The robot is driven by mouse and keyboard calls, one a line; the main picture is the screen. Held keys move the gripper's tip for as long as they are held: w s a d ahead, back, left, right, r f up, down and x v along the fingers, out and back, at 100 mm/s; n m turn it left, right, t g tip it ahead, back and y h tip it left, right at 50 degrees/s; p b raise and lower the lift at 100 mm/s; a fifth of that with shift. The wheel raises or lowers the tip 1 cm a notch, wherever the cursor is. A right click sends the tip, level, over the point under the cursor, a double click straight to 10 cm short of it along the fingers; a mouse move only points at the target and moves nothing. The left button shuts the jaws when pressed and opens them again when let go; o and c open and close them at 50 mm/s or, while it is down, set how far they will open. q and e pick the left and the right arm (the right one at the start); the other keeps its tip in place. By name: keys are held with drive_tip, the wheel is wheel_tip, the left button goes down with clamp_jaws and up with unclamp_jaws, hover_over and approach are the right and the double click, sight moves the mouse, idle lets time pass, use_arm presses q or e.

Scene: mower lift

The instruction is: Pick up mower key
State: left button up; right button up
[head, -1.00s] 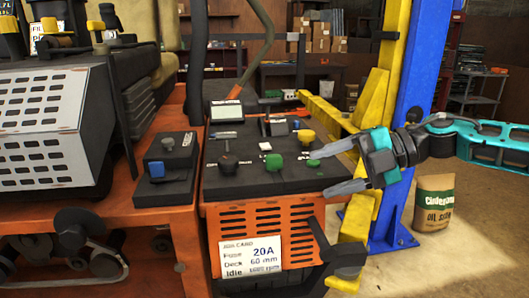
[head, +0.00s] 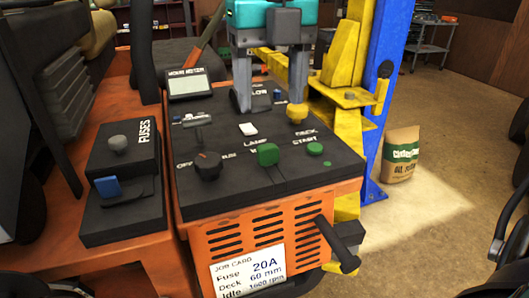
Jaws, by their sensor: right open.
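I cannot make out a separate mower key for sure. A dark switch knob (head: 207,166) sits between the OFF and RUN marks on the black control panel (head: 225,190); whether a key is in it I cannot tell. My right gripper (head: 270,100) points down over the far part of the panel, open, with its two grey fingers apart. Its right finger is close to the yellow knob (head: 297,113). A small dark part with some blue (head: 278,93) shows partly between and behind the fingers. My left gripper is not in view.
The panel also carries a green rocker (head: 268,154), a white button (head: 248,129), a green START button (head: 315,148) and a small screen (head: 188,84). A fuse box (head: 120,150) is at left. A yellow lift arm and blue post (head: 375,110) stand at right, beside a paper sack (head: 401,155).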

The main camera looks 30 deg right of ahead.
sight(269, 147)
wheel_tip(269, 147, down, 10)
drive_tip(key=shift+s+a+r, duration=0.1)
drive_tip(key=shift+a+r, duration=0.05)
drive_tip(key=shift+r, duration=0.1)
drive_tip(key=shift+c, duration=0.2)
drive_tip(key=c, duration=1)
drive_tip(key=shift+r, duration=0.1)
